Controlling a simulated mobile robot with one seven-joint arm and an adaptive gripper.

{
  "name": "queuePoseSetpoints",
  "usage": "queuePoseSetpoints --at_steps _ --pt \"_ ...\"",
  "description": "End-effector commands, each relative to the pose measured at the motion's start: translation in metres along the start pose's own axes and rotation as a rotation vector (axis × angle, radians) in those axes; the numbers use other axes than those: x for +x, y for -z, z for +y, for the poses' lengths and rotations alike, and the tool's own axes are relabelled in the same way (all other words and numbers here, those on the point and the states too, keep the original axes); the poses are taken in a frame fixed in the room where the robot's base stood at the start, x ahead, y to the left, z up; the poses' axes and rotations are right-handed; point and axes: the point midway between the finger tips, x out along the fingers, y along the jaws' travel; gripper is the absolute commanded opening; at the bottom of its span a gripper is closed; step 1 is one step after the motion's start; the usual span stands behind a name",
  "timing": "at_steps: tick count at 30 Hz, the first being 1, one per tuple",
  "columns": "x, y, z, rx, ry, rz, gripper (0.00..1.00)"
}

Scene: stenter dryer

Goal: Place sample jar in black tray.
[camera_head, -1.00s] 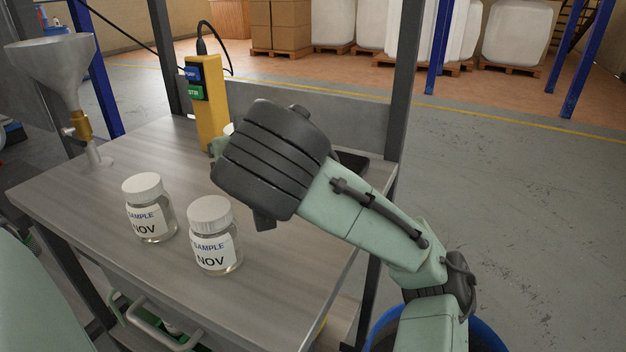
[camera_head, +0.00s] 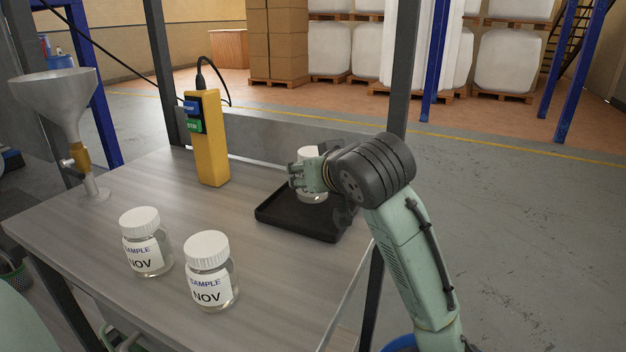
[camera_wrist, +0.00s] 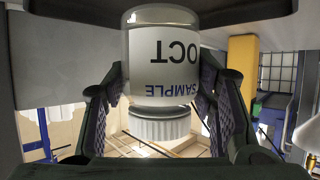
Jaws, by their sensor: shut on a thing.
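A sample jar (camera_wrist: 162,60) with a white lid and a label reading SAMPLE OCT is held between my gripper's fingers (camera_wrist: 165,105) in the wrist view, where it appears upside down. In the head view my gripper (camera_head: 310,178) is shut on this jar (camera_head: 308,156) over the black tray (camera_head: 290,222). The tray lies at the table's back right. I cannot tell whether the jar's base touches the tray floor. Two more sample jars, labelled NOV, stand upright at the front of the table, one at left (camera_head: 146,242) and one at right (camera_head: 210,272).
A yellow control box (camera_head: 207,140) with blue and green buttons stands left of the tray. A metal funnel (camera_head: 60,100) with a brass valve is at the far left. Dark posts rise at the table's back edge. The table's middle is clear.

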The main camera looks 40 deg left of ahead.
Motion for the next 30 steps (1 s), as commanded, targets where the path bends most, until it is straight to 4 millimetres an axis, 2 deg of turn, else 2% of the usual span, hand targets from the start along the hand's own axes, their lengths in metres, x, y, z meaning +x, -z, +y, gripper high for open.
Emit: queuePoseSetpoints --at_steps 3,16,17,25,30 --pt "0.007 -0.015 0.0 0.002 0.0 0.002 0.13" --pt "0.01 -0.021 0.0 0.001 0.0 0.003 0.13" --pt "0.01 -0.021 0.0 0.001 0.0 0.001 0.53" --pt "0.01 -0.021 -0.001 0.001 0.0 0.001 0.71" --pt "0.01 -0.021 -0.001 0.001 0.0 0.001 0.71"
